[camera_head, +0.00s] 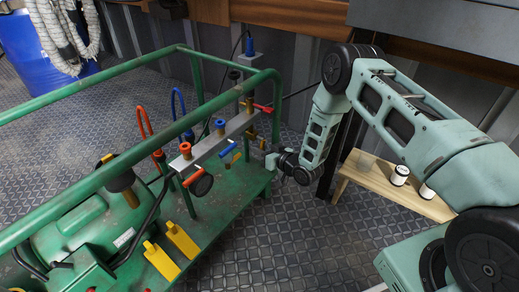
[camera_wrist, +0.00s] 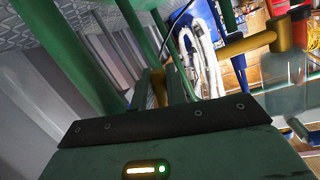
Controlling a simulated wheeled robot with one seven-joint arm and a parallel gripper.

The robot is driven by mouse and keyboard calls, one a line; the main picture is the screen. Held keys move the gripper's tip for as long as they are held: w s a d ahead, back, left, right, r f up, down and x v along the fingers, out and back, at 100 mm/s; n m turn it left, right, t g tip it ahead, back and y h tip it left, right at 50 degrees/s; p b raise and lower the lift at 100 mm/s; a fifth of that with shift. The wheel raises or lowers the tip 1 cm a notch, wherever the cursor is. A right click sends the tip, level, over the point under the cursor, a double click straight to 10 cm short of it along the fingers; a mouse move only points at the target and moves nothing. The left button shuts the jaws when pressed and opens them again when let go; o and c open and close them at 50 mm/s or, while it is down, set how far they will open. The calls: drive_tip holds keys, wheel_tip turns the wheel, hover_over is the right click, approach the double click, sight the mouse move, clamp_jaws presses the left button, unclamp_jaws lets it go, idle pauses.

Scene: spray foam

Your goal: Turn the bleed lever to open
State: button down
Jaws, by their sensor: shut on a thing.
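My gripper (camera_head: 270,160) is at the manifold's right end, beside a green frame post. In the wrist view my gripper's fingers (camera_wrist: 165,88) are closed around a narrow yellow-brass piece (camera_wrist: 158,86). It looks like a small yellow lever; most of it is hidden between the fingers. I cannot tell the lever's angle. A brass fitting (camera_wrist: 245,45) with a red part stands to the right there.
The green cart rail (camera_head: 130,145) runs close around the manifold, and green posts pass near my fingers in the wrist view. A wooden bench (camera_head: 375,178) with two small white containers stands to the right. Floor between is clear.

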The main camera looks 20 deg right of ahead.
drive_tip(key=shift+w+d+n+t+p, duration=0.2)
drive_tip(key=shift+d+n+t, duration=0.05)
drive_tip(key=shift+n, duration=0.35)
drive_tip(key=shift+w+d+n+t+p, duration=0.15)
drive_tip(key=shift+d+n+t+p, duration=0.1)
drive_tip(key=shift+n, duration=0.35)
drive_tip(key=shift+f, duration=0.1)
drive_tip(key=c, duration=1.4)
unclamp_jaws()
drive_tip(key=shift+h, duration=0.3)
drive_tip(key=shift+c, duration=0.2)
